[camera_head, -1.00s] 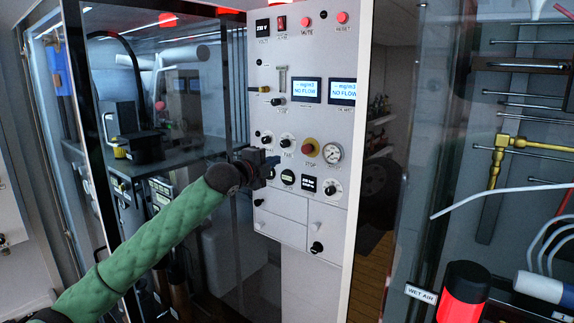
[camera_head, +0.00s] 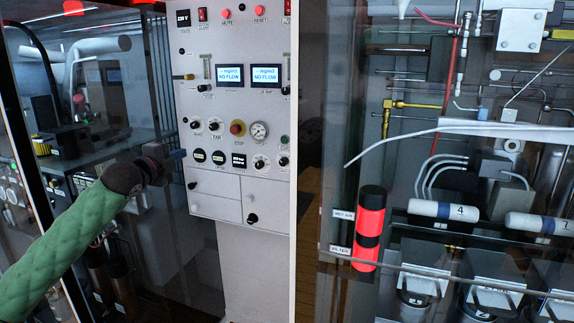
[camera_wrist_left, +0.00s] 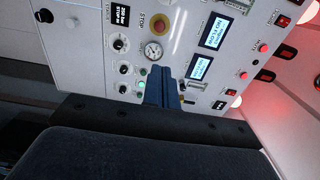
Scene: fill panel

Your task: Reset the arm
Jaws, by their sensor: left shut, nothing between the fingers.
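My left arm, in a green quilted sleeve, comes in from the lower left of the head view. My left gripper (camera_head: 176,155) is shut and empty, pointing right beside the left edge of the white control panel (camera_head: 230,205). In the left wrist view the gripper's blue fingers (camera_wrist_left: 162,88) are together in front of the panel, near the gauge. Whether they touch the panel I cannot tell. The panel carries two lit NO FLOW displays (camera_head: 266,76), a red stop button (camera_head: 237,128), a gauge (camera_head: 259,131) and several knobs. My right gripper is not in view.
A glass-fronted cabinet with pipes and a red and black cylinder (camera_head: 369,222) stands at the right. White numbered cylinders (camera_head: 443,210) lie behind its front. A glass pane and dark equipment (camera_head: 65,140) are behind my arm at the left.

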